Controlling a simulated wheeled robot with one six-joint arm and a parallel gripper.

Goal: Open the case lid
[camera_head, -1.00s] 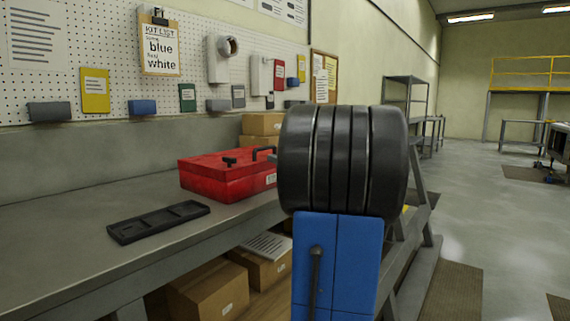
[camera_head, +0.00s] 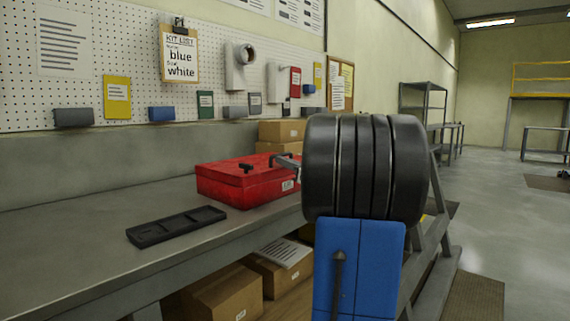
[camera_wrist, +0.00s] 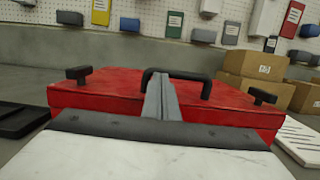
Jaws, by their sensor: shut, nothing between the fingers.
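The red case (camera_head: 235,184) sits on the grey bench with its lid (camera_head: 225,168) down. In the wrist view the case (camera_wrist: 85,96) faces me, with a black arched handle (camera_wrist: 203,83) in the middle and a black latch (camera_wrist: 78,74) and another latch (camera_wrist: 262,96) on either side. My gripper (camera_wrist: 161,84) is shut and empty, its grey fingers pointing at the case in front of the handle. I cannot tell whether the fingers touch it. In the head view my own dark arm link hides the case's right end and most of my gripper.
A black compartment tray (camera_head: 177,227) lies on the bench (camera_head: 80,240) left of the case. Cardboard boxes (camera_head: 282,131) stand behind the case, and more boxes (camera_head: 222,296) lie on the shelf below. A pegboard (camera_head: 140,60) with a kit list clipboard (camera_head: 180,53) hangs behind.

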